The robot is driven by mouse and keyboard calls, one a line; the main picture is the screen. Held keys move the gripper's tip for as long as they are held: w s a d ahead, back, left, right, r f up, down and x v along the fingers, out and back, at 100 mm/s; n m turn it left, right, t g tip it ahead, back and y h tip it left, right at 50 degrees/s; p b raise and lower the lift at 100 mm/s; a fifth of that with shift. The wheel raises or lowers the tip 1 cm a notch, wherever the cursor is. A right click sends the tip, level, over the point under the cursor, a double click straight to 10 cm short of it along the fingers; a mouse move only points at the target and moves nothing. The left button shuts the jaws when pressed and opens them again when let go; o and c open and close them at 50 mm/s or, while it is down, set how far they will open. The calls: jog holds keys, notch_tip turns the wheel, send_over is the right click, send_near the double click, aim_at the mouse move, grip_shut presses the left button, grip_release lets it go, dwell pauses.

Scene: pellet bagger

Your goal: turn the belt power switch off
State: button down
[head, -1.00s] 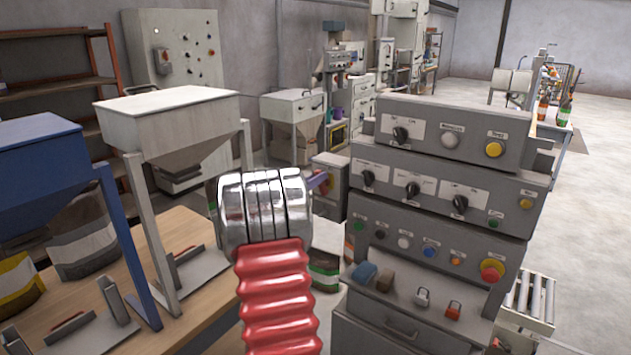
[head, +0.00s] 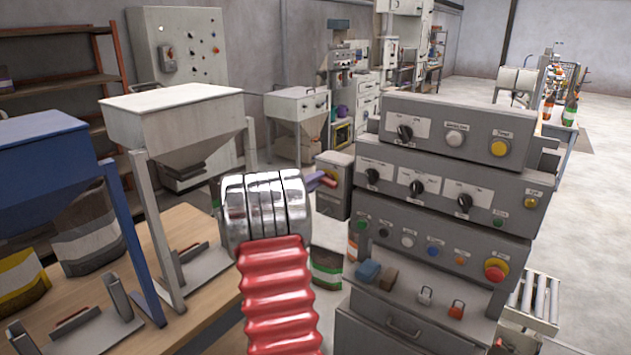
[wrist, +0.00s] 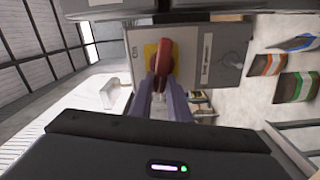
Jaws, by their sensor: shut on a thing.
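The belt power switch is a red handle (wrist: 165,54) on a yellow plate (wrist: 150,54), fixed to the face of a grey box (wrist: 200,40) with a small label strip. In the wrist view the handle lies along the picture's vertical. My gripper (wrist: 162,84) has its two purple fingers shut on the handle's near end. In the head view the gripper (head: 318,178) reaches the left side of the grey box (head: 335,190), beyond my red and chrome arm. The handle is mostly hidden there.
A stacked grey control console (head: 440,215) with knobs and buttons stands close on the right. White (head: 175,115) and blue (head: 40,150) hoppers stand over a wooden bench on the left. Bags (wrist: 292,87) lie to the right in the wrist view. Open floor is at far right.

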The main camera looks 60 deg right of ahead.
jog(key=shift+f+n, duration=0.45)
jog(key=shift+n, duration=0.75)
jog(key=c, duration=1.7)
grip_release()
jog(key=shift+r, duration=0.2)
jog(key=a, duration=0.4)
jog(key=w+a, duration=0.1)
jog(key=a, duration=0.4)
jog(key=w+a, duration=0.1)
jog(key=a, duration=0.3)
jog(key=shift+w+a, duration=0.1)
jog(key=shift+a, duration=0.2)
jog(key=shift+f+n, duration=0.1)
jog(key=shift+n, duration=0.2)
